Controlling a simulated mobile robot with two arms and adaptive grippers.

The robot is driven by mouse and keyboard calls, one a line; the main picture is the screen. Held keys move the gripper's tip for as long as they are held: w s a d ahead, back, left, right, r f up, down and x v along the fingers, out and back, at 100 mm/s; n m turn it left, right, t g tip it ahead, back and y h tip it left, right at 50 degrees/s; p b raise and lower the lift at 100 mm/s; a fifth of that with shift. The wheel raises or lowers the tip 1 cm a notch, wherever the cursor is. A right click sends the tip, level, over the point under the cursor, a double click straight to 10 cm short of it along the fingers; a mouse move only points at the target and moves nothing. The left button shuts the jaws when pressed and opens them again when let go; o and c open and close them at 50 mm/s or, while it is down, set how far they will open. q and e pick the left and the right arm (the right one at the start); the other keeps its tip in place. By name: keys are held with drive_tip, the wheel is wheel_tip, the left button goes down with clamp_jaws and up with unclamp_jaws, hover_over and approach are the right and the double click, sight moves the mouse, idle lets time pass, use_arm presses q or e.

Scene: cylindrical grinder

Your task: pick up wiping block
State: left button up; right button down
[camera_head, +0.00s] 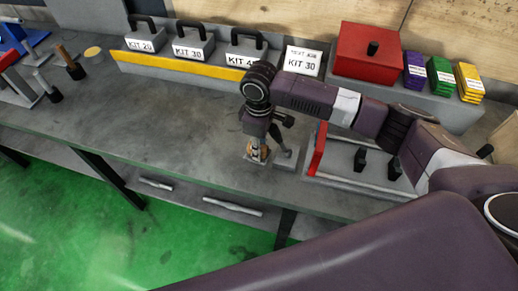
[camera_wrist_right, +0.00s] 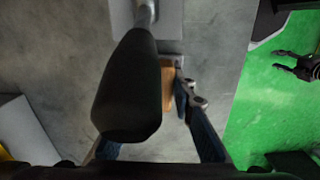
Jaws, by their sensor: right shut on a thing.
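My right gripper (camera_head: 257,153) is low over the bench and shut on a small tan and orange block, which I take as the wiping block (camera_head: 254,157). The block (camera_wrist_right: 168,82) also shows between the fingers in the right wrist view, partly hidden by a black handle. Whether the block touches the bench is hard to tell. My left gripper (camera_wrist_right: 288,62) shows small at the right edge of the right wrist view, over the green floor, its fingers apart and empty.
A black-handled tool (camera_wrist_right: 128,90) on a grey plate (camera_head: 285,160) stands close beside the right gripper. A red-edged tray (camera_head: 318,150) is to the right. Labelled kit weights (camera_head: 193,47) and a red box (camera_head: 368,52) line the back.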

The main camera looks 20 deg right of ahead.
drive_tip(key=shift+r, duration=0.45)
wheel_tip(320, 180, up, 2)
drive_tip(key=shift+a+r+b, duration=0.1)
drive_tip(key=shift+b, duration=0.4)
drive_tip(key=s+a+b, duration=0.2)
drive_tip(key=s+a, duration=0.8)
drive_tip(key=s, duration=0.5)
